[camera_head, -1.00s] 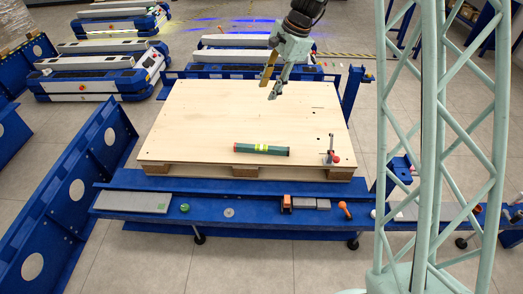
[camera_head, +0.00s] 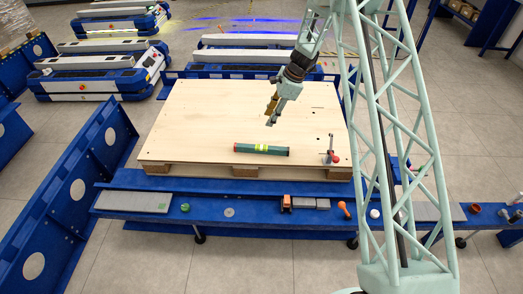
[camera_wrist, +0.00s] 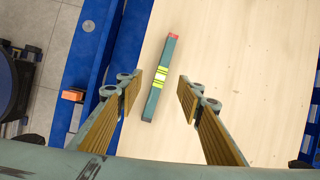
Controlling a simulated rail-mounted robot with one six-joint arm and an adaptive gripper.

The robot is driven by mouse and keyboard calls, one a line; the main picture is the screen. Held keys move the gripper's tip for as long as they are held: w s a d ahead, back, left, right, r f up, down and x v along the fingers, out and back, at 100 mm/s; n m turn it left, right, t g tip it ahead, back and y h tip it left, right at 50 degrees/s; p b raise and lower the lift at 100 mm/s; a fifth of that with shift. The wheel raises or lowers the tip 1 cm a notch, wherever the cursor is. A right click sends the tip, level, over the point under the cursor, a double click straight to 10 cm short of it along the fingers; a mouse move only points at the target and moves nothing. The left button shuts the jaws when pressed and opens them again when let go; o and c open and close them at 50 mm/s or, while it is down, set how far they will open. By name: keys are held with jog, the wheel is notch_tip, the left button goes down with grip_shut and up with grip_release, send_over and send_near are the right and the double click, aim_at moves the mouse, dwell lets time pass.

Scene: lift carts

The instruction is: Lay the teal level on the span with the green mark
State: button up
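The teal level (camera_head: 261,149) lies flat on the wooden platform near its front edge, with a yellow-green middle and a red end. It also shows in the wrist view (camera_wrist: 155,98), between the finger lines. My gripper (camera_head: 271,113) is open and empty above the platform, a little above and behind the level in the head view. Its fingers (camera_wrist: 172,79) are spread either side of the level, apart from it. On the blue front beam, a small green round thing (camera_head: 185,208) sits right of the left grey plate (camera_head: 133,202). A right grey plate (camera_head: 425,211) is partly behind my arm.
A red-handled clamp (camera_head: 331,154) stands at the platform's (camera_head: 210,110) front right. On the blue beam (camera_head: 255,213) are an orange-and-grey tool (camera_head: 303,203), an orange-headed thing (camera_head: 344,209) and a white ball (camera_head: 374,213). The platform left of the level is clear.

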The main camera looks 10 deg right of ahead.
aim_at(262, 147)
notch_tip(262, 147, down, 11)
jog(key=w+d+m, duration=0.1)
jog(key=m, duration=0.1)
jog(key=shift+w+d, duration=0.25)
jog(key=shift+w, duration=0.1)
jog(key=shift+f, duration=0.1)
jog(key=shift+b+x, duration=0.65)
jog(key=shift+x, duration=3.6)
jog(key=shift+s+a, duration=0.1)
jog(key=shift+b+x, duration=0.85)
jog(key=shift+x, duration=1.7)
jog(key=shift+c, duration=0.5)
jog(key=c, duration=0.8)
jog(key=shift+c, duration=0.8)
